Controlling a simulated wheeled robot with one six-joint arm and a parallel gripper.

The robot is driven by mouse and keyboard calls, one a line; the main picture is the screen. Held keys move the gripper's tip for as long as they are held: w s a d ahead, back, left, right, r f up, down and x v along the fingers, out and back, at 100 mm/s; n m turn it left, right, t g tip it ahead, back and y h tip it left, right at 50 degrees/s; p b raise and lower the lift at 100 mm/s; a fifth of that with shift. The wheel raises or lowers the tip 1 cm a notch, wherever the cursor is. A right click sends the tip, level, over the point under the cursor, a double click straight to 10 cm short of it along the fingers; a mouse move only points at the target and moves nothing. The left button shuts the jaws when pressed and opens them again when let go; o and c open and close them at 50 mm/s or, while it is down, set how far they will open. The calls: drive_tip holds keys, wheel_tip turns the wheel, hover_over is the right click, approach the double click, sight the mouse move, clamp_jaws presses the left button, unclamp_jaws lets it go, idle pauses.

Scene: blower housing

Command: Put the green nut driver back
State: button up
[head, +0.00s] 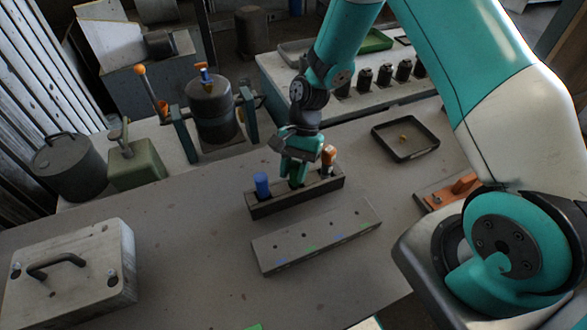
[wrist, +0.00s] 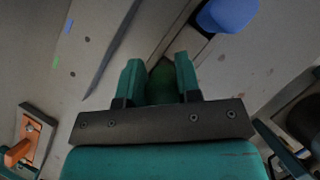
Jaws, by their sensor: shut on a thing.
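The green nut driver (head: 296,181) stands upright between the fingers of my gripper (head: 297,160), in the middle of the dark rack (head: 280,207). My gripper is shut on its handle from above; only a little green shows below the fingers. In the wrist view its dark green handle (wrist: 161,82) lies between the teal fingertips (wrist: 160,75). I cannot tell how deep it sits in the rack. A blue driver (head: 262,184) stands in the rack's left end, and it also shows in the wrist view (wrist: 228,14). An orange driver (head: 329,155) stands at the right end.
A grey block (head: 317,238) with holes and coloured marks lies in front of the rack. A metal case (head: 70,275) is at left, a black tray (head: 405,139) at right. An orange clamp (head: 453,191) sits further right. The bench between case and rack is clear.

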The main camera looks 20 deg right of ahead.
idle(0.4)
drive_tip(key=o, duration=1.6)
wheel_tip(320, 180, up, 8)
drive_tip(key=p, duration=0.7)
